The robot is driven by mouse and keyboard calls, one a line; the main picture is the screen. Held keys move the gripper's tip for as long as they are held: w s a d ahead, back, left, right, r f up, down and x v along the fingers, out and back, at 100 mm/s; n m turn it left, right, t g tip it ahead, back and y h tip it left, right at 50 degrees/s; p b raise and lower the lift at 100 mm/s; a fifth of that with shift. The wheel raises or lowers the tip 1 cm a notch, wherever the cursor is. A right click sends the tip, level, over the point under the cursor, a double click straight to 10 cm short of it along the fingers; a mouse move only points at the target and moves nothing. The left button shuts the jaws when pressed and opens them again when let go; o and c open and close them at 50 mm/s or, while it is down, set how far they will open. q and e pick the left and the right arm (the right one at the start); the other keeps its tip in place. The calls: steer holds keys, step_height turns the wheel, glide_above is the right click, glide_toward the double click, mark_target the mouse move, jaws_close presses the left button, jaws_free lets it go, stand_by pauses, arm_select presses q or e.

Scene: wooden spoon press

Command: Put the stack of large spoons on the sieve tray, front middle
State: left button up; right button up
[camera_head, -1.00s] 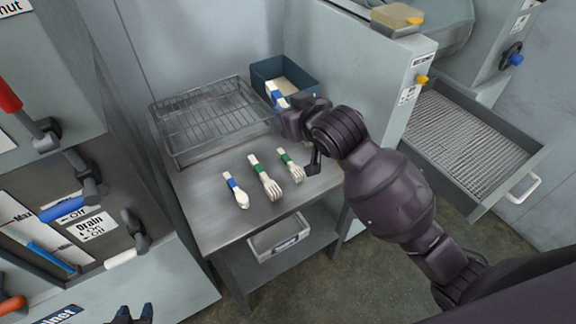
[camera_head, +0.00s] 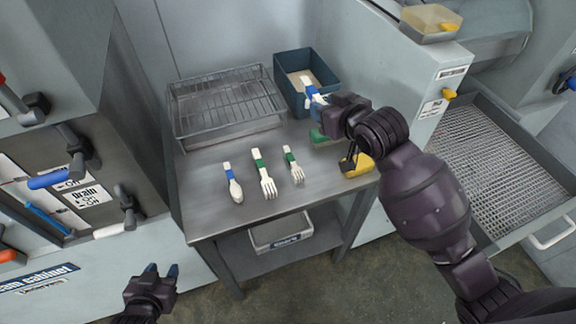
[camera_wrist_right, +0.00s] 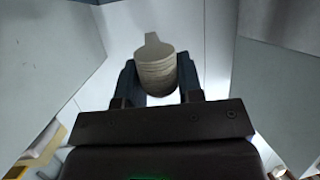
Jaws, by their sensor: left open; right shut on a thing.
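My right gripper (camera_head: 322,108) is shut on the stack of large spoons (camera_head: 311,93), pale wood with a blue band, held in front of the blue bin. In the right wrist view the stack (camera_wrist_right: 157,73) sits between the two fingers (camera_wrist_right: 158,85), its bowls nested. The drawer with a mesh floor (camera_head: 475,150), which looks like the sieve tray, stands pulled out at the right and shows no cutlery. My arm hides part of its near left side. My left gripper (camera_head: 161,270) is open and empty at the lower left, away from the table.
A blue-banded spoon stack (camera_head: 232,184) and two green-banded fork stacks (camera_head: 264,175) lie on the metal table (camera_head: 215,220). A wire rack (camera_head: 225,105) and blue bin (camera_head: 290,62) stand behind. Yellow (camera_head: 357,166) and green (camera_head: 319,136) pieces lie near my right arm.

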steer(key=shift+f, duration=0.1)
steer(key=b, duration=0.3)
glide_above(316, 173)
step_height(316, 173, down, 14)
steer(key=shift+f, duration=1.2)
arm_select(q)
steer(key=shift+s+f+b, duration=0.2)
steer(key=shift+f+b, duration=0.15)
steer(key=shift+f, duration=1.65)
arm_select(e)
steer(key=shift+f, duration=1.65)
